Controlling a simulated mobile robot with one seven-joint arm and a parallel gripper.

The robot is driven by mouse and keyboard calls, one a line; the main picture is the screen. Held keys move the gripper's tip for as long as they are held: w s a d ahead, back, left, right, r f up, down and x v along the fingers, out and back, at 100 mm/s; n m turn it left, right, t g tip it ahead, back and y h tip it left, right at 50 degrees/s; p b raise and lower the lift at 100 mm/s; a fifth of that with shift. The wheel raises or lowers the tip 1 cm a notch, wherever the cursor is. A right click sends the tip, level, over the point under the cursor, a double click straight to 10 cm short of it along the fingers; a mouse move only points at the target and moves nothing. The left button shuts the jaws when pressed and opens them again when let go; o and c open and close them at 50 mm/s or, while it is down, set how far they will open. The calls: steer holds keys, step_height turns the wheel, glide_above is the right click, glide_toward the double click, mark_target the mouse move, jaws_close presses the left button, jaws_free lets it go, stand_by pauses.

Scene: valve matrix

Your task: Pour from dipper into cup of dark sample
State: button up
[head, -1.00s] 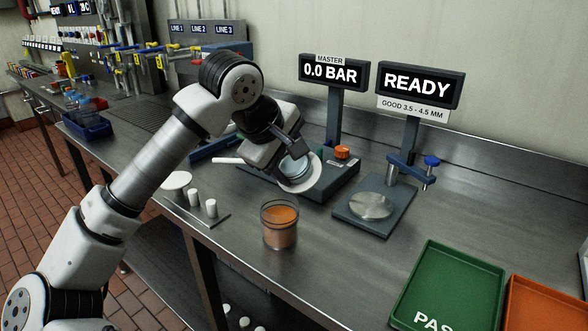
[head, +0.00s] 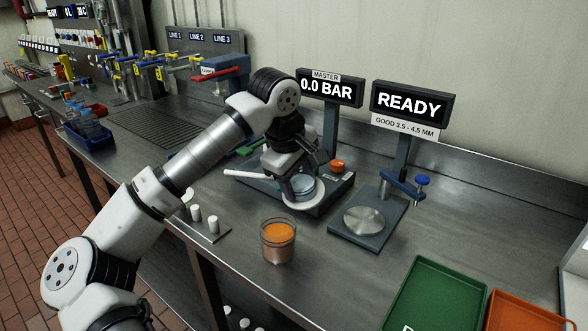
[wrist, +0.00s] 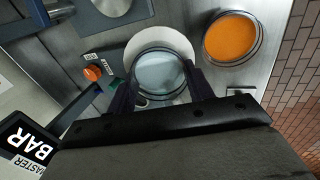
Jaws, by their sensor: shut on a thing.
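My gripper (head: 298,180) is shut on a clear round vessel (head: 303,185) with pale bluish contents. In the wrist view the vessel (wrist: 161,74) sits between the two fingers (wrist: 160,92). A white disc (head: 303,206) shows beneath or around it, and a white handle (head: 245,175) sticks out to the left; I cannot tell whether these join the vessel. A clear cup with orange contents (head: 277,242) stands upright on the bench, in front of and left of the held vessel, apart from it. It also shows at upper right in the wrist view (wrist: 231,38).
A dark scale-like block with a round metal plate (head: 364,221) stands to the right. A base with an orange knob (head: 337,166) is behind my gripper. White pegs (head: 213,224) stand at left, a green tray (head: 430,295) at front right.

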mark_target(308, 179)
steer(key=shift+w+d+f+g+y+p, duration=0.1)
steer(key=shift+w+d+g+y+p, duration=0.9)
steer(key=shift+p, duration=1.2)
steer(key=shift+w+d+f+g+p, duration=0.1)
steer(key=shift+w+f+g+p, duration=0.15)
steer(key=shift+w+g+p, duration=0.35)
steer(key=shift+s, duration=0.1)
steer(key=shift+f, duration=0.1)
